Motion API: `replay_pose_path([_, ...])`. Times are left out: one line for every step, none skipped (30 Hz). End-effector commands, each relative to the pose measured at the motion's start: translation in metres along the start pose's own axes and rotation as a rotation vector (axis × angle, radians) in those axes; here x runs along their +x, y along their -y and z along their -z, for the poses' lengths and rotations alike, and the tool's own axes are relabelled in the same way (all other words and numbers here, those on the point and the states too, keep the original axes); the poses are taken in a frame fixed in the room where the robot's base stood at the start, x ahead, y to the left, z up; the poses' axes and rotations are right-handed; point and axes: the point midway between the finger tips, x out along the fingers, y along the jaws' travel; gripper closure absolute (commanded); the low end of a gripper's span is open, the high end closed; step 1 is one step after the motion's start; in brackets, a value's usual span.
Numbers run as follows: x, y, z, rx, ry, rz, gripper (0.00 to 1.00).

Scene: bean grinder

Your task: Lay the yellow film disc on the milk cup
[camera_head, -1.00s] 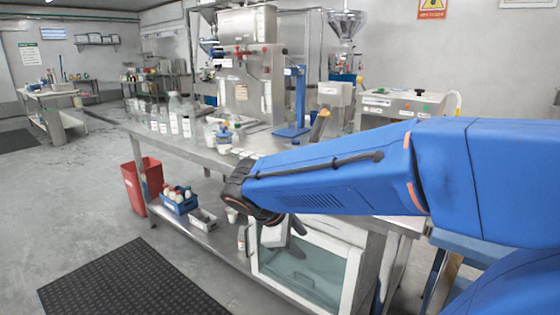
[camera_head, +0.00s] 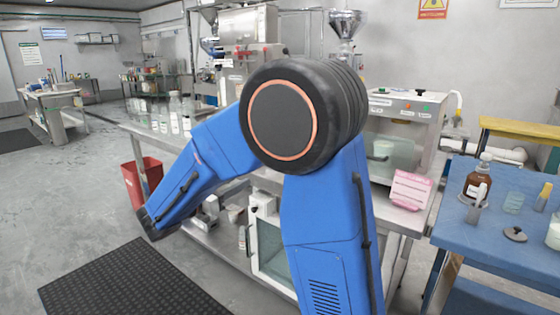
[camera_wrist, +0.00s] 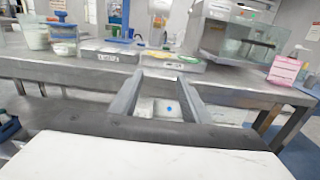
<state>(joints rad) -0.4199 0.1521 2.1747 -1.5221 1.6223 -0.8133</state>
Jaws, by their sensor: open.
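In the wrist view my gripper (camera_wrist: 160,74) is open, with its two grey fingers apart and nothing between them. Beyond the fingertips, a small flat yellow piece (camera_wrist: 155,54), which looks like the film disc, lies on a low grey tray on the steel bench. A cup with whitish contents (camera_wrist: 35,39), possibly the milk cup, stands at the far left of the bench. My gripper is in front of the bench edge, apart from both. In the head view my arm hides the middle of the bench, and I cannot make out the disc or the cup.
A blue-lidded jar (camera_wrist: 64,33) and a labelled grey box (camera_wrist: 108,53) stand on the bench. A green piece (camera_wrist: 187,59) lies right of the yellow one. A blue table (camera_head: 510,250) with bottles is at the right.

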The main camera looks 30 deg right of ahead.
Motion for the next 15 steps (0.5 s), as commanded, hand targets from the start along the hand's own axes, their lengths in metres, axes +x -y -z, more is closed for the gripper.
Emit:
replay_pose_path([0.005,0.000,0.000,-0.002,0.002,0.001,0.58])
replay_pose_path([0.008,0.000,0.000,-0.002,0.003,0.002,0.58])
replay_pose_path([0.014,0.000,0.000,-0.002,0.003,0.003,0.58])
replay_pose_path([0.019,0.000,0.000,-0.002,0.002,0.002,0.58])
replay_pose_path([0.024,0.001,0.000,-0.002,0.002,0.003,0.58])
replay_pose_path([0.030,0.001,0.000,-0.001,0.001,0.004,0.58])
replay_pose_path([0.035,0.001,0.000,-0.001,0.002,0.004,0.58])
replay_pose_path([0.040,0.001,0.000,-0.001,0.002,0.003,0.58])
replay_pose_path([0.046,0.001,0.000,-0.001,0.001,0.004,0.58])
replay_pose_path([0.051,0.001,0.000,-0.001,0.001,0.004,0.58])
replay_pose_path([0.055,0.001,0.000,-0.001,0.001,0.004,0.58])
replay_pose_path([0.062,0.001,0.000,-0.001,0.001,0.004,0.58])
replay_pose_path([0.066,0.001,0.000,-0.001,0.001,0.003,0.58])
replay_pose_path([0.071,0.001,0.000,-0.001,0.000,0.004,0.58])
replay_pose_path([0.078,0.001,0.000,-0.001,0.001,0.005,0.58])
